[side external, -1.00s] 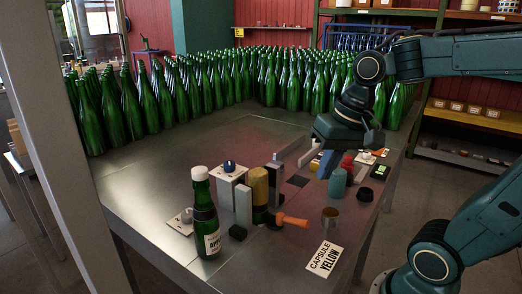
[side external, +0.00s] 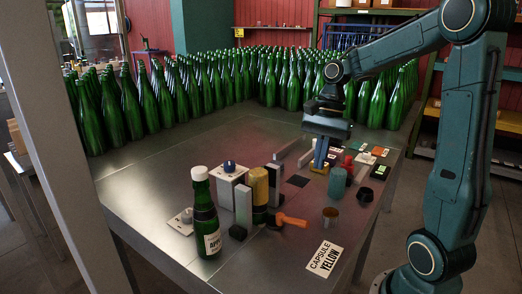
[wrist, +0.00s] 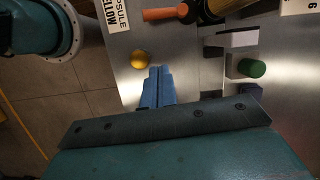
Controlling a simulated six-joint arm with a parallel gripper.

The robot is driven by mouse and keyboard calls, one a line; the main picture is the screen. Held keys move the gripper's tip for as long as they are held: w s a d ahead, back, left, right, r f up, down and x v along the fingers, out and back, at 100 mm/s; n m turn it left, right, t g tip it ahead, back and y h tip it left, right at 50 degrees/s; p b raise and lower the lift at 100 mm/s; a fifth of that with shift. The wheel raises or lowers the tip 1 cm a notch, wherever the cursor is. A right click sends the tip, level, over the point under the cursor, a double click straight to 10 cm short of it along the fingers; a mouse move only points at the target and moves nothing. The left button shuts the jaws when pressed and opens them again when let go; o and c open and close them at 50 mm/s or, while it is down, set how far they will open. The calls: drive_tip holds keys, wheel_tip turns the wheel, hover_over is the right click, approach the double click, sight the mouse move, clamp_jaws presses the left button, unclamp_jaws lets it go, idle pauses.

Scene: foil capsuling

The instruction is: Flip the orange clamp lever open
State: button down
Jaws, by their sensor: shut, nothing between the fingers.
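The orange clamp lever (side external: 292,220) lies low at the front middle of the table, its handle pointing right from a dark base beside the yellow-topped post (side external: 259,186). In the wrist view the lever (wrist: 164,14) lies flat at the top edge, left of the dark clamp part. My gripper (side external: 320,170) points down behind and to the right of the lever, well apart from it. Its blue fingers (wrist: 157,70) are together with nothing between them. The clamp's pivot is partly hidden.
A green bottle (side external: 206,222) stands left of the lever, and grey blocks (side external: 243,206) stand behind. Many bottles fill the table's back.

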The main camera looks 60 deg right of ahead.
sight(288, 221)
drive_tip(key=shift+d+f, duration=0.15)
drive_tip(key=shift+d, duration=0.1)
idle(0.3)
drive_tip(key=x, duration=1)
drive_tip(key=shift+s, duration=0.1)
drive_tip(key=shift+a+f, duration=0.2)
drive_tip(key=shift+a, duration=0.85)
drive_tip(key=shift+a+f, duration=0.15)
drive_tip(key=shift+a, duration=0.8)
